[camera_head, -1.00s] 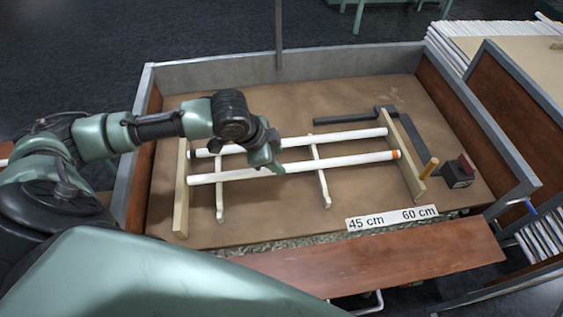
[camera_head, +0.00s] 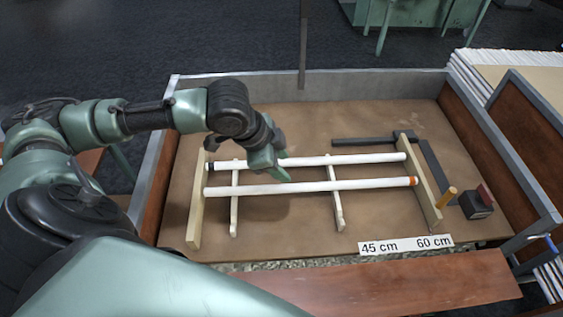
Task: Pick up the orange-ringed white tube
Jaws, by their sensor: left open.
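The orange-ringed white tube (camera_head: 350,185) is the nearer of two long white tubes. It lies level across the wooden rack, with its orange ring (camera_head: 413,181) at the right end. The farther white tube (camera_head: 350,159) lies parallel behind it and has a dark left end. My left gripper (camera_head: 275,168) is open and points down over the left half of the tubes. It covers part of the farther tube, and its tip shows just above the orange-ringed tube in the picture. Its height above the tubes is hard to tell. My right gripper is not in view.
Wooden end bars (camera_head: 196,205) and thin cross supports (camera_head: 337,205) carry the tubes. A dark L-shaped bar (camera_head: 432,165), an orange peg (camera_head: 446,196) and a small dark red block (camera_head: 478,203) stand right. A "45 cm 60 cm" label (camera_head: 406,245) marks the front edge.

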